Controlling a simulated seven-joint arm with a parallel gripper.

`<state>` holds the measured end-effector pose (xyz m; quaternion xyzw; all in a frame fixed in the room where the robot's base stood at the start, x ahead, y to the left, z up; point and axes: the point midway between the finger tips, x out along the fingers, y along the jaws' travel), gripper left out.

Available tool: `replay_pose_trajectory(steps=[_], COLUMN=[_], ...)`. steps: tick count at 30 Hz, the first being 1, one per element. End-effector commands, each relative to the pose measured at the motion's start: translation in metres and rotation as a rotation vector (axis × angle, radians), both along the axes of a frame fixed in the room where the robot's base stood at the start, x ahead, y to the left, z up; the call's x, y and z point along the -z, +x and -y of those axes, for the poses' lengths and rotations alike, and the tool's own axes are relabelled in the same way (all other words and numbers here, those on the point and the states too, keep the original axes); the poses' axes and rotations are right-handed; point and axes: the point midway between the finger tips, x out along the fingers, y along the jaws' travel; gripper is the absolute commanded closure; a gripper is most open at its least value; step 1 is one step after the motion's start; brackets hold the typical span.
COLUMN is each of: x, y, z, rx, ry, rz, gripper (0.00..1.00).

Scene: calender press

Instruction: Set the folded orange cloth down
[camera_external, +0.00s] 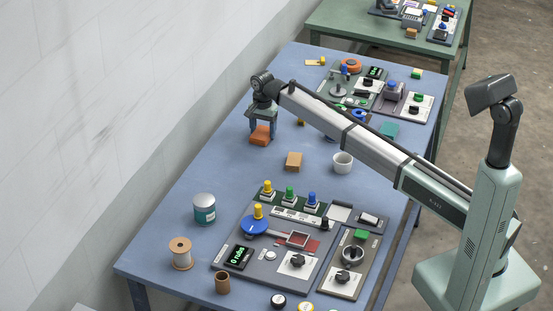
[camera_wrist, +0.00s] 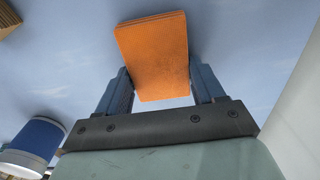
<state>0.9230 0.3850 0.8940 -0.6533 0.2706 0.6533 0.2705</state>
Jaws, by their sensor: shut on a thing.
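The folded orange cloth (camera_wrist: 153,55) is a flat, layered block between the two blue fingers of my gripper (camera_wrist: 162,85) in the wrist view. In the external view the orange cloth (camera_external: 261,135) is at the lower end of my gripper (camera_external: 262,122), over the far left part of the blue table. My gripper is shut on the cloth. I cannot tell whether the cloth's underside touches the table.
A tan block (camera_external: 293,161) and a white cup (camera_external: 342,162) stand to the right of the cloth. A control panel (camera_external: 262,270), a tin (camera_external: 204,209) and a spool (camera_external: 181,253) are nearer the front. The blue table (camera_external: 215,160) is clear around the cloth's left side.

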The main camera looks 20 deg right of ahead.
Motion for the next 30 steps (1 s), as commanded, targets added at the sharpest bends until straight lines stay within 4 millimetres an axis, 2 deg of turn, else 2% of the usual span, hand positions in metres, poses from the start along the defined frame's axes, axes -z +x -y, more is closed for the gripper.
replay_pose_trajectory(steps=[1,2,9,20,23,30], x=[0.001,0.001,0.001,-0.005,-0.017,-0.062], y=[0.0,0.0,0.0,0.0,0.001,0.001], z=[0.0,0.0,0.0,0.0,0.0,-0.001], rx=[0.0,0.0,0.0,0.0,0.0,0.0], ry=[0.0,0.0,0.0,0.001,0.001,0.001], rz=[0.0,0.0,0.0,0.001,0.002,0.002], gripper=[0.61,0.29,0.06,0.06,0.06,0.06])
